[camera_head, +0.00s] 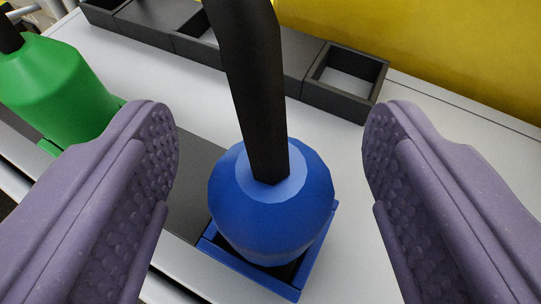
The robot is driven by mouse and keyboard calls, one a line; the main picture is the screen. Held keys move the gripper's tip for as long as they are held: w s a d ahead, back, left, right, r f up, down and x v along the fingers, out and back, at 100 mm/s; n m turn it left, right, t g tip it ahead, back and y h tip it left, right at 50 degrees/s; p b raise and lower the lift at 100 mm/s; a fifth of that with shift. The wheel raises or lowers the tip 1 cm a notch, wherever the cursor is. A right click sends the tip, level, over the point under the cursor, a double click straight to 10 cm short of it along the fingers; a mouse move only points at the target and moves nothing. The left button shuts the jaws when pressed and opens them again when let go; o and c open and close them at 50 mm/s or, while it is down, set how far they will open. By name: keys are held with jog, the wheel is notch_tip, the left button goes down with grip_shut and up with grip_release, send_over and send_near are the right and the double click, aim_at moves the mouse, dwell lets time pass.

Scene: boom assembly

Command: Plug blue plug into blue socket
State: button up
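The blue plug (270,218) stands in the lower middle of the view, with a thick black cable (257,95) rising from its top. It sits over a square blue socket (310,270) whose rim shows below and to the right of it. The plug looks slightly tilted, and its lower end is hidden inside the rim, so I cannot tell how deep it sits. My gripper (272,145) is open, with one purple padded finger on each side of the plug and cable. There is a visible gap on both sides, and neither finger appears to touch it.
A green plug (55,88) with a black cable stands at the upper left, close to the left finger. A row of open black boxes (345,80) runs along the back before a yellow wall (420,45). The white surface (345,160) right of the blue plug is clear.

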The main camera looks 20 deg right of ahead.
jog(key=p+v, duration=0.4)
jog(key=v, duration=0.3)
jog(key=shift+s+a+r, duration=0.15)
jog(key=shift+s, duration=0.15)
dwell(0.4)
